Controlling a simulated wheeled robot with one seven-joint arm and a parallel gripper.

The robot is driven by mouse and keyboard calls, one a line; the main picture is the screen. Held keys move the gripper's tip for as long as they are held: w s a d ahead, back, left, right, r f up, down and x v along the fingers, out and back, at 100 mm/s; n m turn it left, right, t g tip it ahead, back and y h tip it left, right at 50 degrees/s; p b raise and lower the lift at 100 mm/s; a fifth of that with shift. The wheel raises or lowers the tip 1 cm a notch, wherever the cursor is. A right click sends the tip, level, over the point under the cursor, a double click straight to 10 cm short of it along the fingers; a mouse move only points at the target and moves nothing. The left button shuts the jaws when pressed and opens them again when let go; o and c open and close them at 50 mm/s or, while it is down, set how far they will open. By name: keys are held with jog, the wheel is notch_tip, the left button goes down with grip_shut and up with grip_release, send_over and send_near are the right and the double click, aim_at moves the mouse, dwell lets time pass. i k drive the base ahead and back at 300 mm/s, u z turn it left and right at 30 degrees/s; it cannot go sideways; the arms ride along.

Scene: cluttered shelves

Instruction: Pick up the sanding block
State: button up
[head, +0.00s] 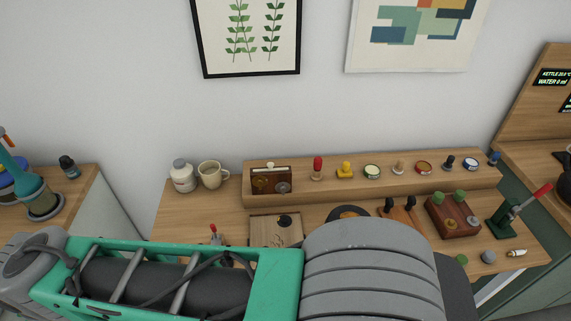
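I cannot tell for sure which thing is the sanding block. A small yellow block-like piece (345,171) with a raised top stands on the raised wooden ledge at the back of the table, between a red-topped piece (318,168) and a green-lidded tin (372,171). A brown block with green knobs (453,215) sits lower on the table at right. My gripper is not in view. My teal and grey arm crosses the bottom of the head view and hides the front of the table.
On the table are a white jar (182,178), a mug (210,175), a wooden box (270,181), a board with a black knob (268,231), and a green press with red handle (508,216). Several small pieces line the ledge (300,202). A wall stands close behind.

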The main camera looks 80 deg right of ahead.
aim_at(345, 172)
jog(key=u, duration=0.3)
jog(key=k, duration=1)
jog(key=z, duration=0.2)
